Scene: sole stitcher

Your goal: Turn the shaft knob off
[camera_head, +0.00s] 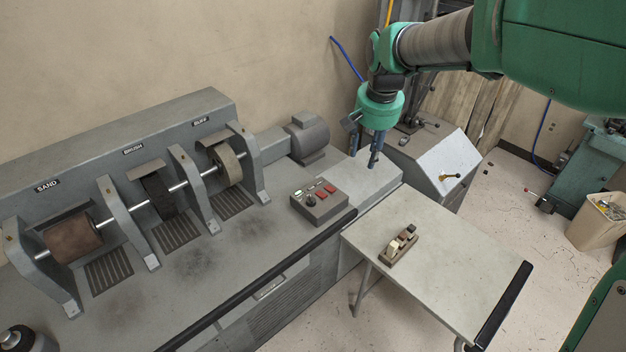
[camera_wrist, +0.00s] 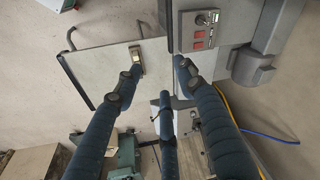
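The control box (camera_head: 334,211) is a dark grey panel on the machine's front right corner.
Sand, brush and buff wheels on a shaft (camera_head: 176,186) stand left of the box. A motor (camera_head: 308,138) sits behind it. A side table (camera_head: 445,270) with a small wooden block tool (camera_head: 399,244) is in front right. A grey cabinet (camera_head: 443,160) stands at the right.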

